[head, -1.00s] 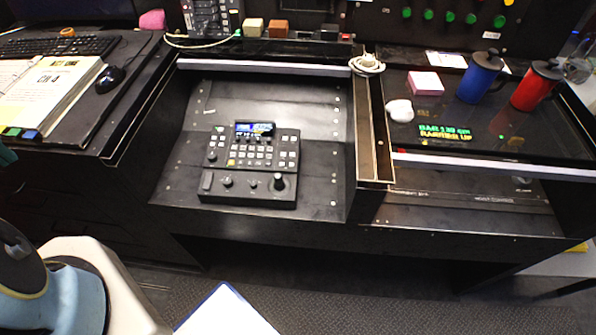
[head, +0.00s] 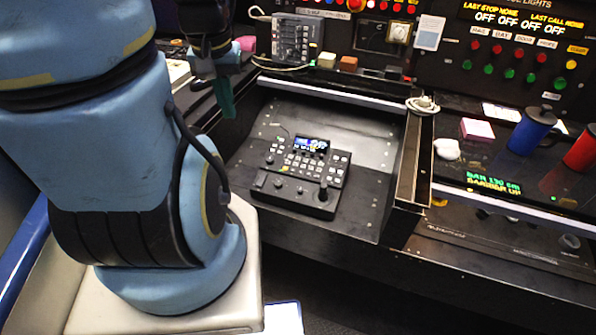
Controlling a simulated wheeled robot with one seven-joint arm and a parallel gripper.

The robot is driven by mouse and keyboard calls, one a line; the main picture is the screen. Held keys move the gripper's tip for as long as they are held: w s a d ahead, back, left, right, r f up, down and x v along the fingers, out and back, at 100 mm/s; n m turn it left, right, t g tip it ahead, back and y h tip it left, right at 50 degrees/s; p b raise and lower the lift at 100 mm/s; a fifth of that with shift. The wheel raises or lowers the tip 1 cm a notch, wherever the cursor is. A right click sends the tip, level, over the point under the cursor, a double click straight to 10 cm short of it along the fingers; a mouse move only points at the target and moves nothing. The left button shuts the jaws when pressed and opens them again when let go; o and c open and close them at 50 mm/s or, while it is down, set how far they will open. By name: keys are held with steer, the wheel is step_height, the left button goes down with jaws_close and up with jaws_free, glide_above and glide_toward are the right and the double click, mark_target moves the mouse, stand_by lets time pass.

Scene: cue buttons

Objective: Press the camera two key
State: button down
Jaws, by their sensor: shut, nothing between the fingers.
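A black control panel (head: 302,177) with a small lit screen (head: 311,145), rows of small pale keys (head: 303,163), knobs and a joystick sits in the recessed desk bay in the head view. The key labels are too small to read, so I cannot tell which one is camera two. My gripper (head: 228,112) hangs to the left of the panel and above it, teal fingers pointing down. It is shut and empty, apart from the panel. My blue arm fills the left of the view and hides part of the desk.
A raised divider (head: 410,175) with a coiled white cable (head: 423,105) stands right of the bay. Beyond it are a pink block (head: 477,129), a blue mug (head: 529,133) and a red mug (head: 583,150). A mixer-like unit (head: 297,38) stands behind the bay.

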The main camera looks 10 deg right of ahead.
steer(key=d+f+m+g+y, duration=0.2)
steer(key=d+f+m, duration=0.15)
steer(key=m, duration=0.45)
steer(key=m+t+y+p, duration=0.2)
steer(key=m+t+y, duration=0.35)
steer(key=m, duration=1.65)
glide_above(293, 170)
steer(key=s, duration=0.2)
step_height(293, 170, down, 12)
steer(key=shift+s+d+y, duration=0.1)
steer(key=shift+s+y, duration=0.05)
steer(key=shift+y, duration=0.1)
steer(key=shift+f, duration=0.1)
steer(key=shift+g, duration=0.25)
steer(key=f+b, duration=0.2)
steer(key=f, duration=0.1)
steer(key=f+b, duration=0.2)
steer(key=w+f+b, duration=0.1)
steer(key=f+b, duration=0.2)
steer(key=shift+d+f, duration=0.25)
steer(key=shift+f, duration=0.05)
steer(key=shift+w+f, duration=0.1)
steer(key=shift+f, duration=0.3)
